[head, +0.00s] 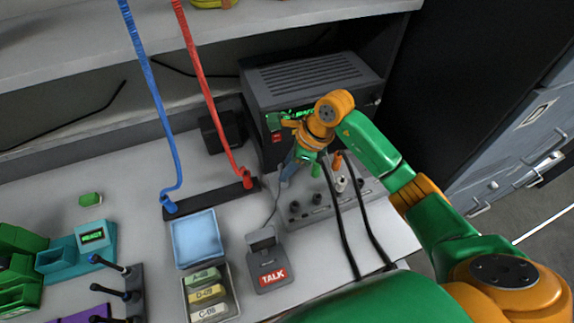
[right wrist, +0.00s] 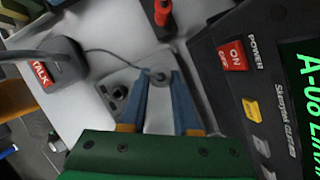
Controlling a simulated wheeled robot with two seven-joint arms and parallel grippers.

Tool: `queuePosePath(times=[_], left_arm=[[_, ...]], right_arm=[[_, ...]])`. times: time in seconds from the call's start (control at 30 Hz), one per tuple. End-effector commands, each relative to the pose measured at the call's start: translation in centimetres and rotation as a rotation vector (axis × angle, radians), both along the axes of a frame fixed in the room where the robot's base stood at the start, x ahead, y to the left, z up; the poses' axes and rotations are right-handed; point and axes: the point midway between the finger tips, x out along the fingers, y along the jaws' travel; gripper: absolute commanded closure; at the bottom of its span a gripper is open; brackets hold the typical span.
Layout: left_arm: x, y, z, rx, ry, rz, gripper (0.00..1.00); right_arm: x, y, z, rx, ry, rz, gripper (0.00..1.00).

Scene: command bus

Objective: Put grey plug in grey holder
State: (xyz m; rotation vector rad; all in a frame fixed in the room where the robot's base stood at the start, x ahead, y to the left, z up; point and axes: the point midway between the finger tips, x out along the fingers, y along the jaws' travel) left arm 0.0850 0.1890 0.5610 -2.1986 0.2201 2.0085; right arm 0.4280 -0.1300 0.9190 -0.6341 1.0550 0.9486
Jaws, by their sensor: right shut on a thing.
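My right gripper (head: 285,181) points down over the back left of the grey socket panel (head: 328,209). In the right wrist view its two blue fingers (right wrist: 161,84) are closed around a small round grey plug (right wrist: 159,77) at their tips. A thin dark cable runs from the plug toward the TALK unit (head: 269,274). The panel carries several short round holders, dark ones at the left and a pale grey one (head: 341,184) farther right. The plug appears apart from the holders; its height above the panel is unclear. My left gripper is not in view.
Two black cables (head: 334,222) cross the panel. Orange (head: 337,161) and green (head: 317,170) plugs show near the panel's back. A blue tray (head: 197,238) and a labelled rack (head: 209,293) lie left.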

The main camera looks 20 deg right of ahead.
Motion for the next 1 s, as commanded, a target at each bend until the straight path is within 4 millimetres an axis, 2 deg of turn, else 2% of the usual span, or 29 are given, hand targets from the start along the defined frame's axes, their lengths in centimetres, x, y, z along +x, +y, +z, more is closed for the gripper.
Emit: queuePosePath(times=[1.0], left_arm=[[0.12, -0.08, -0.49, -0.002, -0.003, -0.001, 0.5]], right_arm=[[-0.05, 0.03, -0.04, 0.001, 0.0, 0.0, 1.0]])
